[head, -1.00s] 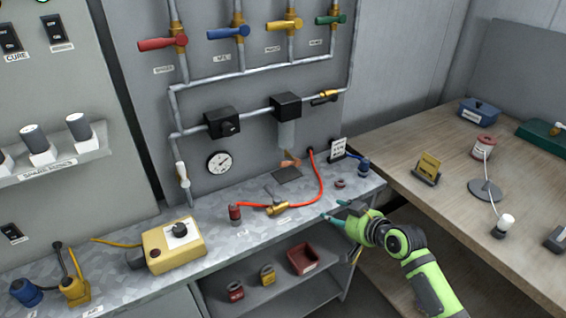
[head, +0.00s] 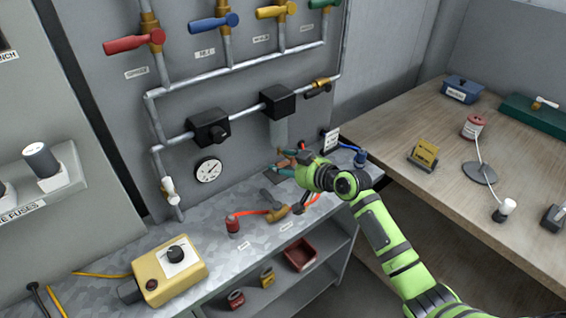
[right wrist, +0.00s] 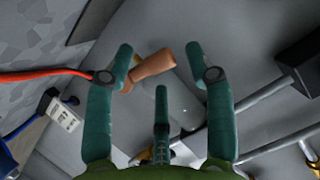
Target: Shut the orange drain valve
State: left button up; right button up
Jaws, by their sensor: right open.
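The orange drain valve handle (right wrist: 152,66) shows in the right wrist view, slanting between the fingertips of my right gripper (right wrist: 160,62). Its lower left end is partly behind the left finger. I cannot tell whether the finger touches it. The teal fingers are apart, with nothing clamped between them. In the head view, my right gripper (head: 287,165) is just below the clear filter bowl (head: 278,133) under the black regulator block (head: 277,101). There the valve is mostly hidden by the fingers. My left gripper is not in view.
A red hose (right wrist: 45,75) runs close to the left finger in the wrist view. A gauge (head: 208,170), a red-capped fitting (head: 232,224) and a yellow control box (head: 170,270) are left of my right gripper. A sign (head: 330,140) stands close behind it.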

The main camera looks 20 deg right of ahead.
jog(key=shift+w+a+f, duration=0.2)
jog(key=shift+w, duration=0.2)
grip_shut()
jog(key=shift+a+f+n+t+h+p, duration=0.1)
jog(key=shift+f+n+t+h+p, duration=0.25)
jog(key=shift+n+h, duration=0.45)
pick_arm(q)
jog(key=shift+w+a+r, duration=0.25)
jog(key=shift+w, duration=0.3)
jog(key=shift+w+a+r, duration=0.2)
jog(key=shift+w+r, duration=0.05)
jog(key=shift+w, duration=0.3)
pick_arm(e)
jog(key=shift+n, duration=0.3)
grip_release()
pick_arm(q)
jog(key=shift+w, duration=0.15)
pick_arm(e)
jog(key=shift+f, duration=0.1)
